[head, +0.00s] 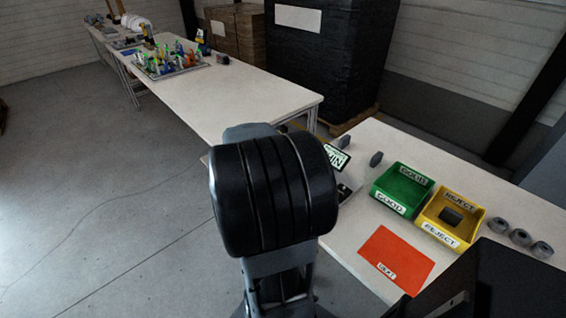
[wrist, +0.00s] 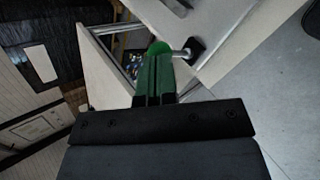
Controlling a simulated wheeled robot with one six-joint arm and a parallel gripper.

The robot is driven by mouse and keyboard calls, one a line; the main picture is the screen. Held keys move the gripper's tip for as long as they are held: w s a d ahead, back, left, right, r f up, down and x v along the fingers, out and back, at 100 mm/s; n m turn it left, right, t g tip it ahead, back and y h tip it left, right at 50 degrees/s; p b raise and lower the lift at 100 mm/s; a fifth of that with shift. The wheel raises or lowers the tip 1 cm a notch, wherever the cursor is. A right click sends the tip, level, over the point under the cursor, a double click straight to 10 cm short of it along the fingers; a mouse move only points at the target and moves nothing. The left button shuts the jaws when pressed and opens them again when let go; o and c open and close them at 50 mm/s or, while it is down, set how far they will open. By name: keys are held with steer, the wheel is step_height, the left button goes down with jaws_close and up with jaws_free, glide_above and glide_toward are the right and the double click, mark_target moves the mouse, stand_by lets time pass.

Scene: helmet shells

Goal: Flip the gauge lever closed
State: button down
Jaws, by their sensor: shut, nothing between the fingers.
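The gauge shows in the head view as a small tilted display (head: 337,158) with light lettering on the near table. Its lower part is mostly hidden behind my arm. In the wrist view a metal lever rod (wrist: 181,53) runs from a dark pivot block (wrist: 195,47) to a bright green knob (wrist: 159,47). My gripper (wrist: 156,62) is shut and empty, with its dark green fingers together. Its fingertips overlap the green knob in the picture; I cannot tell whether they touch it. My gripper is hidden behind my arm in the head view.
A green GOOD bin (head: 402,190) and a yellow REJECT bin (head: 449,217) holding a dark part stand right of the gauge. A red mat (head: 396,258) lies in front. Several grey rings (head: 520,237) sit at the right. A long cluttered table (head: 240,98) stands behind.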

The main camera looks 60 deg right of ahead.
steer(key=w+f+p+v, duration=0.1)
steer(key=w+v, duration=0.1)
steer(key=v, duration=1.1)
steer(key=shift+w+a+r, duration=0.15)
steer(key=shift+w+a, duration=0.1)
steer(key=shift+w, duration=0.1)
